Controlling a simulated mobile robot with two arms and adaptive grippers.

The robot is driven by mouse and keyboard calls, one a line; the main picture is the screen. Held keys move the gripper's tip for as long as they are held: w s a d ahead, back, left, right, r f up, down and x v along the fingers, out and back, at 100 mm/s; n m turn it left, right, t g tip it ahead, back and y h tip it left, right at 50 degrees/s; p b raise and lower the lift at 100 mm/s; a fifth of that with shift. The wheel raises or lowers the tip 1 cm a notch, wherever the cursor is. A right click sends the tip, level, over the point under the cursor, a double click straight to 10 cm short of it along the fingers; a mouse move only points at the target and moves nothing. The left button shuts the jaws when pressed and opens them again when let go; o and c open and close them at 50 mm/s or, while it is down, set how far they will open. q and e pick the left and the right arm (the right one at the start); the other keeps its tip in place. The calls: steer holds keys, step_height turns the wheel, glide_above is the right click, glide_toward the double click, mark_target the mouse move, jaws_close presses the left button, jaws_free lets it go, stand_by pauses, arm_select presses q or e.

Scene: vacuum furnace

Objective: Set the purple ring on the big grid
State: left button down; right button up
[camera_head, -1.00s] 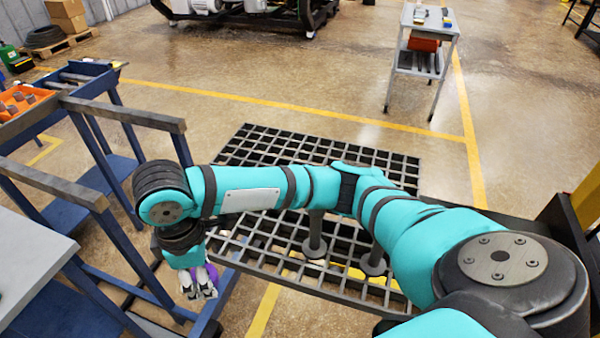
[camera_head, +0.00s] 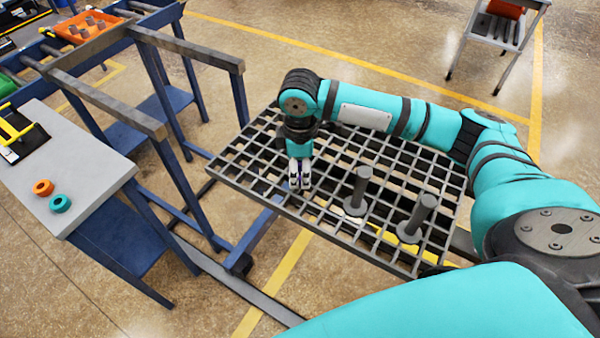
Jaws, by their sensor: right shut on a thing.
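The big grid (camera_head: 237,172) is a dark metal grating at the middle of the head view, with two upright grey posts on its right part. My right gripper (camera_head: 300,186) points down over the left part of the grid. It is shut on the purple ring, which hardly shows now; purple showed at its jaws a second ago. I cannot tell whether the ring touches the bars. My left gripper is not in view.
The two posts (camera_head: 357,190) and (camera_head: 416,218) stand right of my gripper. A grey-topped table (camera_head: 95,160) at left holds an orange ring (camera_head: 43,187) and a teal ring (camera_head: 60,203). A blue rail frame (camera_head: 160,130) stands left of the grid.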

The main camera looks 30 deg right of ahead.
mark_target(300, 177)
step_height(300, 177, down, 2)
steer(key=shift+f+p, duration=0.15)
steer(key=shift+p, duration=0.2)
steer(key=shift+f, duration=0.3)
steer(key=shift+f, duration=0.1)
steer(key=o, duration=1.4)
steer(key=shift+r, duration=0.45)
step_height(300, 177, up, 11)
steer(key=shift+s+a+r+b, duration=0.1)
steer(key=shift+r+b, duration=0.1)
steer(key=shift+b, duration=1.05)
